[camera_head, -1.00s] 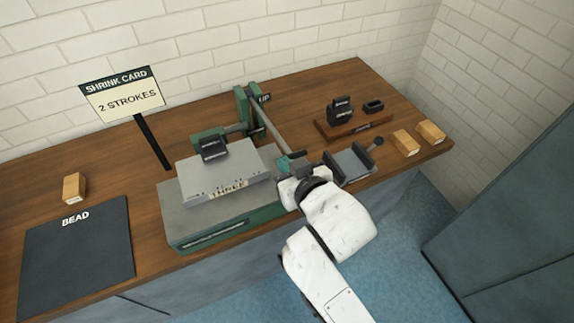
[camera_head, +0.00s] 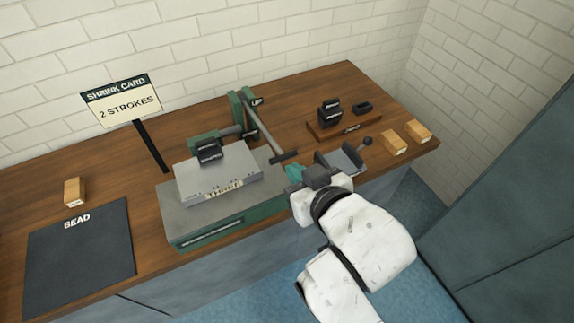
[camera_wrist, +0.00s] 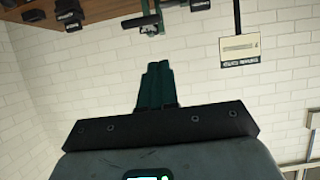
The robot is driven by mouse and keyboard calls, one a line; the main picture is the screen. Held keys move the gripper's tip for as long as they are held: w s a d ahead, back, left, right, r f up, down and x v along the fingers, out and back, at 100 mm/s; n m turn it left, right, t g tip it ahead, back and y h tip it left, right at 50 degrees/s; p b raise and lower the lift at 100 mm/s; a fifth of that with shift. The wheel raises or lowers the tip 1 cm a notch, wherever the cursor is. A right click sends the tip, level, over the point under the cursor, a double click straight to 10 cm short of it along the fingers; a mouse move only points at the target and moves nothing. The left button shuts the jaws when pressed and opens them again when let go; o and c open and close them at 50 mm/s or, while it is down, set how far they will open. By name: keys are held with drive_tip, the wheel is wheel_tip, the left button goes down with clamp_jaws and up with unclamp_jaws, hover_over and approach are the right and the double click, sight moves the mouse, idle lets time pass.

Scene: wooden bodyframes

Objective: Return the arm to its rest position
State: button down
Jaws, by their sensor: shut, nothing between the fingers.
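My white arm reaches up from the lower right in the head view. My gripper (camera_head: 295,174) is in front of the bench's front edge, just right of the green machine's base. In the wrist view its green fingers (camera_wrist: 154,85) lie together with nothing between them. They point toward the white brick wall. The green shrinking machine (camera_head: 228,225) stands on the wooden bench with its lever (camera_head: 262,132) slanting down to the right, apart from my gripper. A grey metal plate marked THREE (camera_head: 245,184) lies on the machine.
The wooden bench (camera_head: 130,178) carries a black BEAD mat (camera_head: 80,255), wooden blocks (camera_head: 75,191) (camera_head: 394,142), a rack with dark dies (camera_head: 329,114) and a SHRINK CARD sign (camera_head: 122,100). A blue-grey cabinet (camera_head: 510,210) stands at the right. Blue floor shows between.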

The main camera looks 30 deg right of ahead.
drive_tip(key=shift+v, duration=1.05)
